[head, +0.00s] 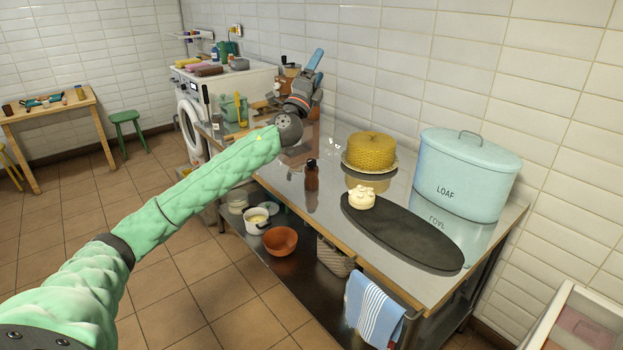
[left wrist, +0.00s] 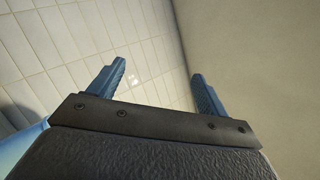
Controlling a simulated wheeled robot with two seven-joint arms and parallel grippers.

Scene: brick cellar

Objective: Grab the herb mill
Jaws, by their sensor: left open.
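A small dark brown upright object with a darker top (head: 311,175), which looks like the herb mill, stands on the steel-topped table (head: 335,209). It is left of the black oval board. My left gripper (head: 316,58) is raised above the table, beyond and above the brown object and well apart from it. In the left wrist view its two blue fingers (left wrist: 157,77) are spread with nothing between them, against white wall tiles. The herb mill does not show in that view. My right gripper is not in view.
A yellow domed thing (head: 370,150) on a plate and a pale blue LOAF bin (head: 466,172) stand behind. Several items crowd the table's far end. Bare table surrounds the brown object.

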